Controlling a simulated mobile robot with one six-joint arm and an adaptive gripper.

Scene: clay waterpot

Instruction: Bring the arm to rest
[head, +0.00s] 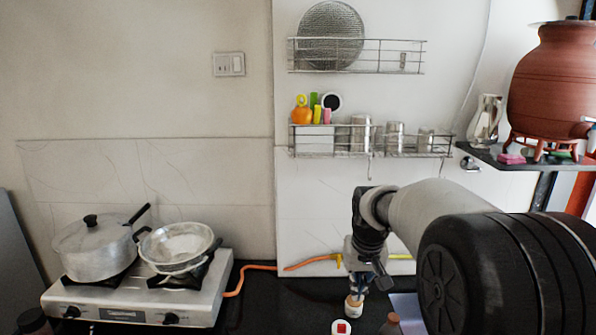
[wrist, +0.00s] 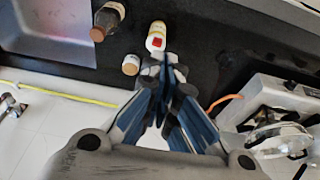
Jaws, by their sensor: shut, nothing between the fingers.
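My gripper (head: 362,284) hangs pointing down over the black counter, below my arm. It is shut and empty. In the wrist view its blue-grey fingers (wrist: 163,80) come together just below a white bottle with a red label (wrist: 156,37). That bottle also shows at the bottom edge of the head view (head: 341,327). A small jar with a pale lid (head: 354,305) stands close to the fingertips; it shows left of them in the wrist view (wrist: 131,64). I cannot tell whether the fingers touch anything.
A brown bottle (wrist: 107,20) stands near the sink (wrist: 62,28). A gas stove (head: 135,297) with a lidded pot (head: 93,252) and a strainer pan (head: 178,246) is at left. Wire racks (head: 358,58) hang on the wall. A clay waterpot (head: 556,85) stands on a shelf at right.

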